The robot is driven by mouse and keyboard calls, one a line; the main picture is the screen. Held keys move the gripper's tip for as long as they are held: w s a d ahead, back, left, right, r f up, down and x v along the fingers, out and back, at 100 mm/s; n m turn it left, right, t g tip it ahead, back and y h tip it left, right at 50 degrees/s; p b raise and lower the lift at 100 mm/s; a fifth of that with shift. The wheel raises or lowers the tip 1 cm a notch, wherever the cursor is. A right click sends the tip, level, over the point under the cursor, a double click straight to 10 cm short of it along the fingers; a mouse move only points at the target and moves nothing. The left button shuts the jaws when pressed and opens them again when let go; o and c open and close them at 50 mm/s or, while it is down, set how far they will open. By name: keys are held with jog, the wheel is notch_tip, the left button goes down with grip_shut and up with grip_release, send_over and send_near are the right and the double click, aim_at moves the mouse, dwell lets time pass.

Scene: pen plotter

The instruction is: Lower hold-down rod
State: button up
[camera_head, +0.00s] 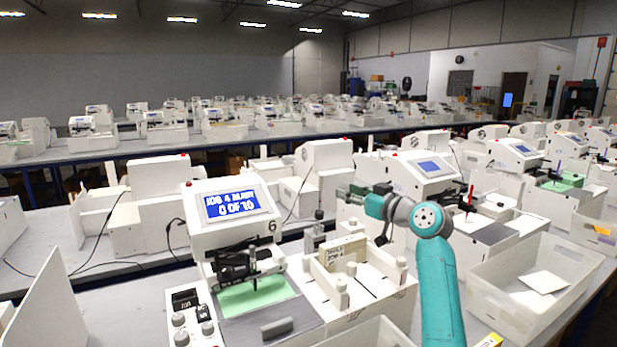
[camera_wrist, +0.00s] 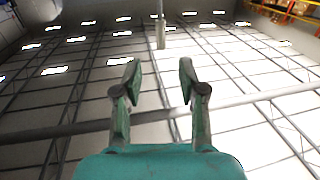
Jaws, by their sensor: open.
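The nearest pen plotter (camera_head: 232,228) is a white machine whose blue screen (camera_head: 232,204) appears to read "JOB 4 READY, 0 OF 10". A dark bar and pen carriage (camera_head: 236,268) sit above a green sheet (camera_head: 254,294) on its bed. A grey handle-like block (camera_head: 277,327) lies at the bed's front edge. I cannot tell which part is the hold-down rod. My gripper (camera_head: 346,194) is raised to the right of the plotter, apart from it. In the wrist view my gripper (camera_wrist: 160,78) is open and empty, with ceiling behind its fingers.
A white tray unit with posts (camera_head: 358,284) stands right of the plotter, holding a cream box (camera_head: 343,252). An open clear bin (camera_head: 535,285) is at the right. Dark buttons and knobs (camera_head: 186,306) line the plotter's left front. More plotters fill the tables behind.

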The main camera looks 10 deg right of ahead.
aim_at(321, 190)
jog(key=x, duration=1.1)
jog(key=shift+w+a+r, duration=0.15)
grip_shut()
